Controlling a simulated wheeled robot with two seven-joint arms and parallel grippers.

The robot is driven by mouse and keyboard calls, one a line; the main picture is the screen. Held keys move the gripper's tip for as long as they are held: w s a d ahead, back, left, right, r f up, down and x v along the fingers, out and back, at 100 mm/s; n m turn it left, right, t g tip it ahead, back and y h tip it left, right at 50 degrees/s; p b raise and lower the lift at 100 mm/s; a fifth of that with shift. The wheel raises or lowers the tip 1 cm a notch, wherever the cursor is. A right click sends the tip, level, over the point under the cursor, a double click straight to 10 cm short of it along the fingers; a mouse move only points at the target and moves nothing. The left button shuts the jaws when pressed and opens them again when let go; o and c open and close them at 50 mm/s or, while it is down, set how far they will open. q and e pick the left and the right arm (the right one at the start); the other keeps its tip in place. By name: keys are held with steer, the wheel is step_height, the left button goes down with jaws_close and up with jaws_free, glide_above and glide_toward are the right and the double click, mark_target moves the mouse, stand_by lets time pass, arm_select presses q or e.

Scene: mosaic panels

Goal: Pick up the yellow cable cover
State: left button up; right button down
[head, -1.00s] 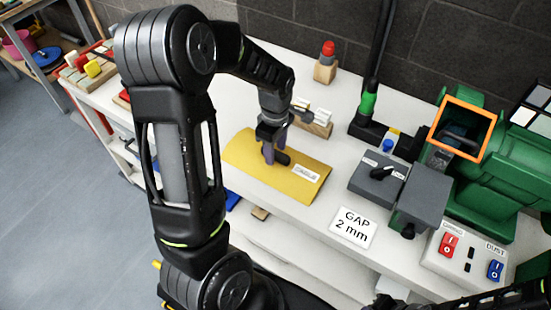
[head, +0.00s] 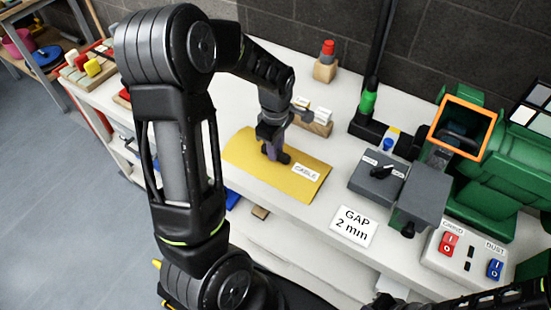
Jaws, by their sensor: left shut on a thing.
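The yellow cable cover (head: 298,186) is a curved yellow sheet with a white "CABLE" label, lying on the white bench in the head view. My left gripper (head: 274,157) points down at the middle of the cover and is shut on it. The fingers hide the exact spot of the grip. I cannot tell whether the cover is clear of the bench.
A "GAP 2 mm" card (head: 354,226) lies right of the cover. A green machine (head: 500,185) with an orange-rimmed opening and a grey tool rest (head: 421,190) stand further right. A switch box (head: 465,255) sits at the front. Behind the cover are a wooden block (head: 314,128) and a red-topped piece (head: 327,62).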

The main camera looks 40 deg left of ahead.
arm_select(q)
jaws_close()
steer(key=shift+r, duration=0.1)
stand_by(0.9)
step_height(320, 180, up, 10)
steer(key=shift+b, duration=0.4)
